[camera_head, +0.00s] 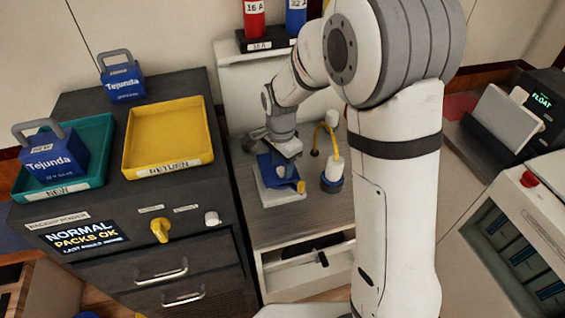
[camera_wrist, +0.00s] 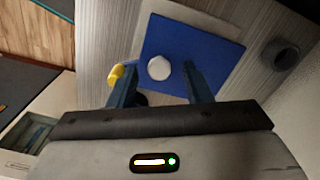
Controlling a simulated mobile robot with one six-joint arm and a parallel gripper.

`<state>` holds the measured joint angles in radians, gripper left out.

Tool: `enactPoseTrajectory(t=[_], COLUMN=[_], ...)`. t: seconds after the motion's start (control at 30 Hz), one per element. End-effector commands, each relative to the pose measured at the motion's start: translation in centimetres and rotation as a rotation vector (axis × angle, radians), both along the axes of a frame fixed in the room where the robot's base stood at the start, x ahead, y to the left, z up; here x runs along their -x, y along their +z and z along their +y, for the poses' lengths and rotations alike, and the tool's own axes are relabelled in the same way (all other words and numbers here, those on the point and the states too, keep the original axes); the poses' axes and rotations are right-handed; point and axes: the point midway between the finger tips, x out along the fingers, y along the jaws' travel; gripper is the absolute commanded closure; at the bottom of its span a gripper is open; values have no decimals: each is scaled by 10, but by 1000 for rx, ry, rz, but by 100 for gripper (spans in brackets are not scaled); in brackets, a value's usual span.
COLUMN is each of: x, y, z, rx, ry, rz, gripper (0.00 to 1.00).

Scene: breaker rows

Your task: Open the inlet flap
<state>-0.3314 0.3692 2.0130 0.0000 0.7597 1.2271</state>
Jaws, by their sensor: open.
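A blue square panel, which looks like the inlet flap (camera_wrist: 212,52), lies on a pale base plate and has a round white knob (camera_wrist: 158,68) on it. In the head view the blue flap (camera_head: 267,172) shows partly under my gripper, on the white base (camera_head: 278,197) on the grey worktop. My gripper (camera_wrist: 159,72) is open over the flap, its two fingers on either side of the knob in the picture. I cannot tell whether they touch it. In the head view my gripper (camera_head: 287,165) points down and hides part of the flap; how far the flap is raised is unclear.
A grey round fitting (camera_wrist: 281,54) is in the wrist view. A dark cabinet with a yellow tray (camera_head: 168,135) and a teal tray (camera_head: 100,160) stands left.

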Motion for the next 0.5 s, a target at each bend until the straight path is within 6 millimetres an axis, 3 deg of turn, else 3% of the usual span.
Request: enactPoseTrajectory(t=[0.37,0.5], x=[0,0], y=[-8,-8], z=[-1,-1], rx=[0,0], ry=[0,-1], rz=[0,0], gripper=[55,67])
